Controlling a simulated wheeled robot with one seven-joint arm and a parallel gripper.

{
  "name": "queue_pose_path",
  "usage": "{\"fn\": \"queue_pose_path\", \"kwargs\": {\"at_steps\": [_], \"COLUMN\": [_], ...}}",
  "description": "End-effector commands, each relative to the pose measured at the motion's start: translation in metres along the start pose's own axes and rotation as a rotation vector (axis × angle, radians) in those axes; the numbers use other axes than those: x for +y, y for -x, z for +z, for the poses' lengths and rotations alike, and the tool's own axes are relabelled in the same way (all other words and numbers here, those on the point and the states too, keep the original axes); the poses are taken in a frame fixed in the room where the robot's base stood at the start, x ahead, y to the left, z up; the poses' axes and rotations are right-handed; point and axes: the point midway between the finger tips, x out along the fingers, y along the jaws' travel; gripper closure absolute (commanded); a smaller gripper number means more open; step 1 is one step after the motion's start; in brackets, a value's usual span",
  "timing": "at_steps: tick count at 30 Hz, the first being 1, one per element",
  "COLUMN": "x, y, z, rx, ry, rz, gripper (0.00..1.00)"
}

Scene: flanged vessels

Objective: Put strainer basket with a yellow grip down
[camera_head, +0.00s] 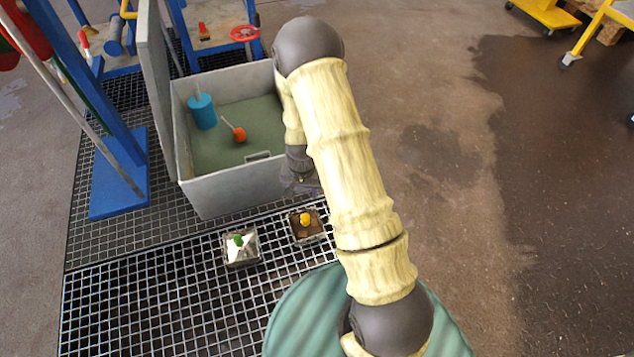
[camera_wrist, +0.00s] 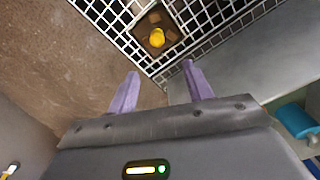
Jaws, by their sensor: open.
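The strainer basket with a yellow grip (camera_head: 306,224) stands on the floor grating in front of the grey tank. In the wrist view its yellow grip (camera_wrist: 157,38) and square brown inside show beyond my fingertips. My gripper (camera_wrist: 160,82) is open, its two purple fingers apart with nothing between them. The basket is apart from the fingers. In the head view my gripper is mostly hidden behind my arm, near the tank's right front corner.
A second basket with a green grip (camera_head: 239,248) stands on the grating (camera_head: 140,310) to the left. The open grey tank (camera_head: 235,192) holds a blue cylinder (camera_head: 202,111) and an orange float (camera_head: 239,134). A blue post base (camera_head: 118,180) stands left.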

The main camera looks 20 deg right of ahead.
Motion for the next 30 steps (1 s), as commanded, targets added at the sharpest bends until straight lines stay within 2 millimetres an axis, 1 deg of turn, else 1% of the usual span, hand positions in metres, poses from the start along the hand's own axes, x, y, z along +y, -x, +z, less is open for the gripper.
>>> {"fn": "queue_pose_path", "kwargs": {"at_steps": [1,6,8,9,12,18,21,24,27,30], "x": [-0.001,0.003,0.005,0.008,0.014,0.03,0.04,0.05,0.058,0.061], "y": [0.022,0.084,0.104,0.117,0.148,0.201,0.223,0.239,0.248,0.251], "z": [0.001,0.013,0.018,0.023,0.036,0.069,0.088,0.105,0.116,0.121], "rx": [0.014,0.047,0.06,0.068,0.089,0.136,0.161,0.18,0.194,0.198], "ry": [0.022,0.111,0.14,0.162,0.213,0.317,0.368,0.413,0.443,0.455], "rz": [-0.011,-0.031,-0.037,-0.04,-0.046,-0.051,-0.048,-0.043,-0.038,-0.035], "gripper": [0.49,0.49,0.49,0.49,0.49,0.49,0.49,0.49,0.49,0.49]}}
